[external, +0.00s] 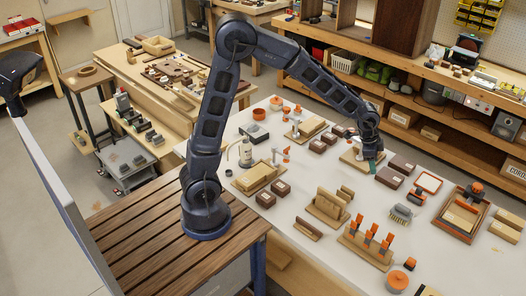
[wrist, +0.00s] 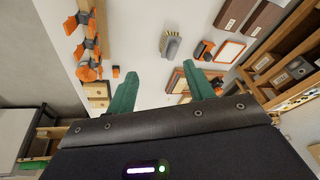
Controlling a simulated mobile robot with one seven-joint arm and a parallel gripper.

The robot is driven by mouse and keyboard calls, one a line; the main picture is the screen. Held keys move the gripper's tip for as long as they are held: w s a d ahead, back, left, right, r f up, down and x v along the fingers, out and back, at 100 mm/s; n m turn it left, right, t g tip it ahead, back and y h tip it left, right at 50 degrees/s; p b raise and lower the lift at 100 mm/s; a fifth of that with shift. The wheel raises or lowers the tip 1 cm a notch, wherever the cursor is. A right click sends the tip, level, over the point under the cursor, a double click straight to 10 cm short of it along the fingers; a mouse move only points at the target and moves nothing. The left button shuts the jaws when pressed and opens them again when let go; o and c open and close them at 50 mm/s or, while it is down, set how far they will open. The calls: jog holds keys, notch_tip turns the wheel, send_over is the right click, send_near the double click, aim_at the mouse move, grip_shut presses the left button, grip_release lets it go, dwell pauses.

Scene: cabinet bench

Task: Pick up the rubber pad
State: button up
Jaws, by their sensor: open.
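I cannot tell for sure which thing is the rubber pad. A small dark block with orange (external: 416,197) lies on the white table, and it also shows in the wrist view (wrist: 204,50). Next to it lies an orange-rimmed pale square (external: 428,182), seen in the wrist view too (wrist: 230,52). A bristle brush (external: 401,213) lies close by, and in the wrist view (wrist: 172,44) it shows beyond the fingers. My gripper (external: 374,168) is above the table beside brown labelled blocks (external: 389,177). Its green fingers (wrist: 160,88) are apart with nothing between them.
Orange clamps on a wooden stand (external: 368,244) are at the front of the white table (external: 330,262). A wooden tray (external: 464,214) is at the right. Several wooden blocks and brown boxes crowd the middle. A shelved workbench (external: 450,130) stands behind.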

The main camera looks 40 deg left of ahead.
jog(key=s+d+f+m+g, duration=0.1)
jog(key=d+f, duration=0.3)
jog(key=d, duration=0.2)
jog(key=s+d+f+m, duration=0.1)
jog(key=d+f+m, duration=0.1)
jog(key=d+f, duration=0.35)
jog(key=m+g+h, duration=0.2)
send_near(411, 259)
jog(key=d, duration=0.1)
jog(key=x, duration=0.5)
jog(key=shift+s+f, duration=0.1)
jog(key=shift+f, duration=0.3)
jog(key=shift+x, duration=2.6)
jog(key=shift+a+f, duration=0.1)
jog(key=shift+a, duration=0.15)
jog(key=c, duration=1.1)
